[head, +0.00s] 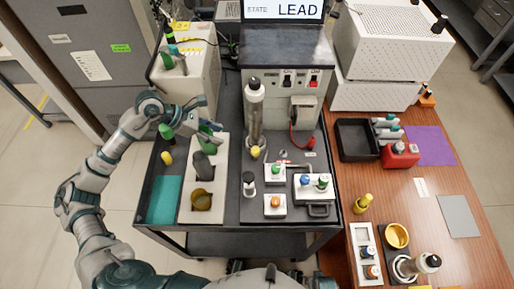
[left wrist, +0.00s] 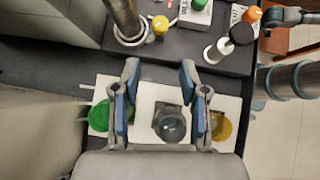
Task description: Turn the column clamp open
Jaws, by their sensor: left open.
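The metal column (head: 254,112) stands upright on the dark cart top in front of the grey instrument. A yellow knob (head: 256,152), which looks like the column clamp, sits beside its base. In the left wrist view, the column (left wrist: 123,22) is at the top left with the yellow knob (left wrist: 160,25) just right of its foot. My left gripper (head: 215,130) is left of the column, above the white rack. My right gripper is not in view.
Below the left gripper is the white rack (head: 186,214) with green, grey and yellow vessels. A black-capped bottle (head: 248,184) and white button boxes (head: 275,173) stand right of it. The wooden table (head: 445,265) at right holds a black tray (head: 340,135) and other items.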

